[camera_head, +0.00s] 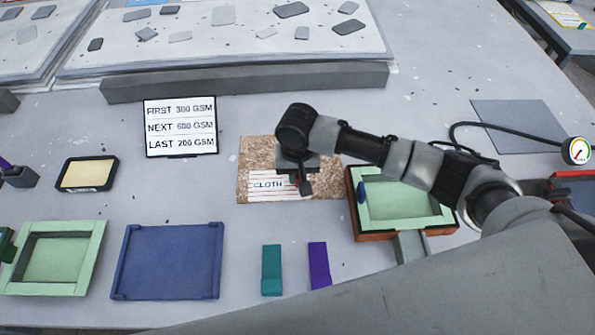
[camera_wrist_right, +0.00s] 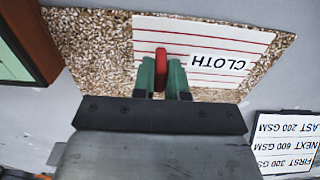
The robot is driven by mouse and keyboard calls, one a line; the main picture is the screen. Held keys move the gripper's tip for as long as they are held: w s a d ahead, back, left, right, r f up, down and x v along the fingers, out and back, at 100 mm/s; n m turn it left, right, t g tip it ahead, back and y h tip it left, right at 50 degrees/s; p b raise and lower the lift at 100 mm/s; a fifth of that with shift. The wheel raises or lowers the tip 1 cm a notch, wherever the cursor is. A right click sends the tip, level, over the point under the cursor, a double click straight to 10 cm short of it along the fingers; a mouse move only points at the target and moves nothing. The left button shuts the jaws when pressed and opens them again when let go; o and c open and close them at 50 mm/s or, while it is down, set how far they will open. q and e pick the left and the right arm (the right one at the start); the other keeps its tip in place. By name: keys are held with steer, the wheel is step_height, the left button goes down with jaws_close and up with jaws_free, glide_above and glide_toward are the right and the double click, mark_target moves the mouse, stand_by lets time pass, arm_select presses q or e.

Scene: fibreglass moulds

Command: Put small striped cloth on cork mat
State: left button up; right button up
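The small striped cloth (camera_head: 267,183) is white with red lines and the word CLOTH. It lies flat over the front part of the speckled brown cork mat (camera_head: 258,150), as far as I can tell. My right gripper (camera_head: 303,184) points down over the cloth and hides part of it. In the right wrist view, the two green fingers (camera_wrist_right: 162,68) close on an upright red tab (camera_wrist_right: 160,62) at the cloth (camera_wrist_right: 215,42). Cork mat (camera_wrist_right: 90,50) shows on both sides of the cloth. My left gripper is not in view.
A green mould in a brown frame (camera_head: 398,203) stands right of the mat. A sign (camera_head: 181,126) stands to its left. Teal (camera_head: 272,270) and purple (camera_head: 319,265) blocks lie in front. A blue tray (camera_head: 167,262) and another green mould (camera_head: 55,258) are front left.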

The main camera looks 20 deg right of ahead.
steer(key=o, duration=0.4)
step_height(320, 180, up, 12)
steer(key=shift+r+b, duration=0.2)
steer(key=shift+b, duration=0.1)
steer(key=shift+w, duration=0.1)
